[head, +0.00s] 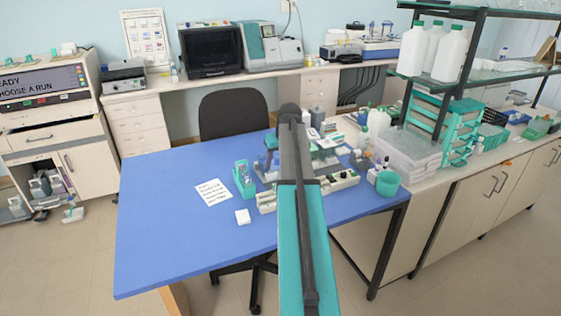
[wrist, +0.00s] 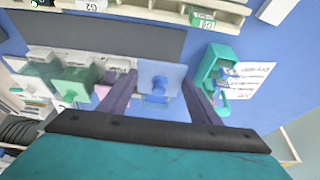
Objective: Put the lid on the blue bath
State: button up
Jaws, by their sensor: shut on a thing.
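In the wrist view my gripper (wrist: 160,88) is shut on a pale blue, see-through lid (wrist: 161,78) with a small knob, held between its two dark fingers. To the left of the lid stand staining baths, among them a green bath (wrist: 73,90) and a pink bath (wrist: 101,90). I cannot make out the blue bath clearly; the lid and fingers cover the spot just under them. In the head view my arm hides the gripper and part of the staining set on the blue table (head: 170,240).
A teal holder (head: 243,178) stands left of my arm and shows right of the lid in the wrist view (wrist: 215,72). A printed sheet (head: 213,192) and a white block (head: 243,216) lie nearby. A teal round pot (head: 387,184) is at the table's right. The table's left is clear.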

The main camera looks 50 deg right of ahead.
jog(key=shift+w+a, duration=0.1)
jog(key=shift+a, duration=0.15)
jog(key=w+a+r+n, duration=0.1)
jog(key=w+a, duration=0.2)
jog(key=a, duration=0.7)
jog(key=w+a+r+n+y, duration=0.1)
jog(key=w+a, duration=0.1)
jog(key=a, duration=0.8)
jog(key=w+a+r+n, duration=0.1)
jog(key=w+a, duration=0.2)
jog(key=a, duration=0.6)
jog(key=s+a+r+n+b, duration=0.1)
jog(key=s+a+b, duration=0.1)
jog(key=a, duration=2.2)
jog(key=shift+a+r+y, duration=0.2)
jog(key=shift+y, duration=0.2)
